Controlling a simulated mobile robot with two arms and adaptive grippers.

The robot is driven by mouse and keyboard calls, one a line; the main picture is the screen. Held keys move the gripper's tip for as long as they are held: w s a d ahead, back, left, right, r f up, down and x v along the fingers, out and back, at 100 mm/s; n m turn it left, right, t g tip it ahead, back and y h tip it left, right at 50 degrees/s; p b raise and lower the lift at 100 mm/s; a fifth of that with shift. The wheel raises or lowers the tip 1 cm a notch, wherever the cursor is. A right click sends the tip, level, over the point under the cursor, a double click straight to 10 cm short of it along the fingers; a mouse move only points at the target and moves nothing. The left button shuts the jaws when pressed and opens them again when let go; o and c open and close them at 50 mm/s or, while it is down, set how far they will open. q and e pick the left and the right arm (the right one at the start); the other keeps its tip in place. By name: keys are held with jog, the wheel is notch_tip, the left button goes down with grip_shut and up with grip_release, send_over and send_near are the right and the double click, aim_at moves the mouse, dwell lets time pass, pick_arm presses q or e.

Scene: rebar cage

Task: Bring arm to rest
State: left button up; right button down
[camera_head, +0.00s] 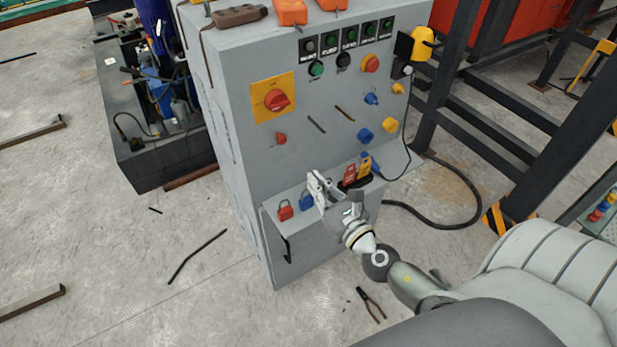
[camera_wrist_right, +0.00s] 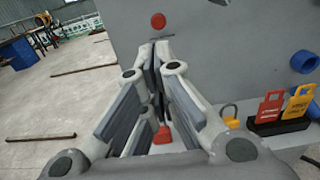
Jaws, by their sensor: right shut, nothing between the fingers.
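My right arm (camera_head: 405,285) reaches in from the lower right of the head view. Its gripper (camera_head: 318,190) is in front of the lower part of a grey control cabinet (camera_head: 240,140), above a small ledge. In the right wrist view the fingers of this gripper (camera_wrist_right: 155,55) meet at the tips with nothing between them. The cabinet face shows ahead of them, with a red button (camera_wrist_right: 158,20) just beyond. My left gripper is not in view.
The ledge holds a red padlock (camera_head: 285,210), a blue padlock (camera_head: 306,201) and a stand of tags (camera_head: 352,172). A rotary switch (camera_head: 276,100) is on the cabinet. Pliers (camera_head: 371,304) and rods lie on the floor. A black cable (camera_head: 440,222) curves at right.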

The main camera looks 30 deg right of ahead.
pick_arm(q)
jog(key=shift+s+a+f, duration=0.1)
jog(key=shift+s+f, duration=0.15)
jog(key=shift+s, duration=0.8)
pick_arm(e)
jog(key=shift+s, duration=0.5)
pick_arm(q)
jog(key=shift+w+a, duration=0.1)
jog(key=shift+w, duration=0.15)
